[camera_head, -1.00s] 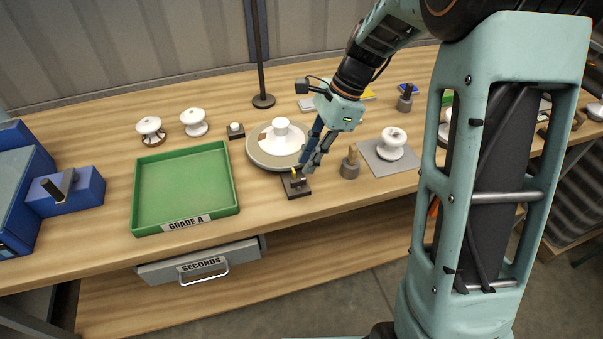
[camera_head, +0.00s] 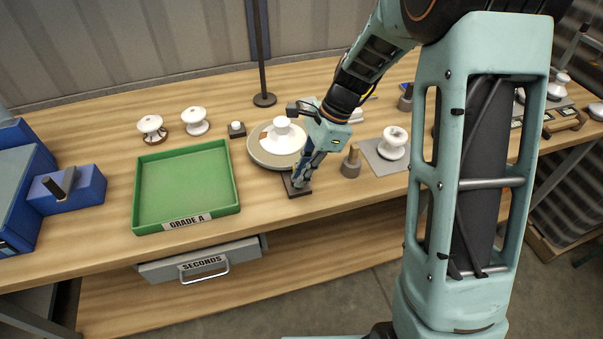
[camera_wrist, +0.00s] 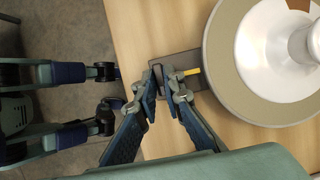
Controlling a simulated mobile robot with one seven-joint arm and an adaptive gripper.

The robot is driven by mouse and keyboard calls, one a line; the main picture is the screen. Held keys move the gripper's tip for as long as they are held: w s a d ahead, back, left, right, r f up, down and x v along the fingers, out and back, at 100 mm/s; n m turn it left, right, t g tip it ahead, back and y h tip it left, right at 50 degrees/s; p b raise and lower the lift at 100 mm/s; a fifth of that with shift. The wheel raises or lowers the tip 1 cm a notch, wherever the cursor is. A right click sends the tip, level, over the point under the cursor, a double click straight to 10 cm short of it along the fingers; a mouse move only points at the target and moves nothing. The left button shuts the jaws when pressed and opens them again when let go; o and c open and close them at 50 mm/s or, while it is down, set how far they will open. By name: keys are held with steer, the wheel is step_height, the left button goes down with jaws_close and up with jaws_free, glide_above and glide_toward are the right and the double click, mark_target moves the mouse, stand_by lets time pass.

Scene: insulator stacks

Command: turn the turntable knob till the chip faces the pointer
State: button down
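The turntable (camera_head: 254,155) is a round grey-beige disc bearing a white insulator (camera_head: 284,141). A brown chip (camera_head: 265,131) shows on the insulator's far-left rim; it also shows at the top right edge of the wrist view (camera_wrist: 298,4). A dark base plate (camera_head: 291,190) with the knob sits at the turntable's front edge. The yellow pointer (camera_wrist: 190,72) lies on that plate, between knob and disc. My gripper (camera_head: 300,180) is down at the knob. In the wrist view its fingertips (camera_wrist: 160,82) close on the dark knob (camera_wrist: 157,74), which they partly hide.
The green GRADE A tray (camera_head: 186,185) is left and empty. A small button box (camera_head: 237,129) and a black post (camera_head: 264,99) stand behind.

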steer(key=shift+n, duration=0.3)
steer(key=n, duration=0.1)
steer(key=n+g+p, duration=0.1)
steer(key=n, duration=0.1)
steer(key=shift+w+r+n+g+h+p, duration=0.1)
steer(key=shift+w+n+g+h+p, duration=0.05)
steer(key=shift+n+g+h+p, duration=0.2)
steer(key=shift+a+n+g+h+p, duration=0.1)
steer(key=shift+n+g+h+p, duration=0.35)
steer(key=shift+n, duration=1.3)
steer(key=shift+w, duration=0.1)
steer(key=c, duration=2.3)
jaws_free()
steer(key=v, duration=1.2)
steer(key=shift+a, duration=0.1)
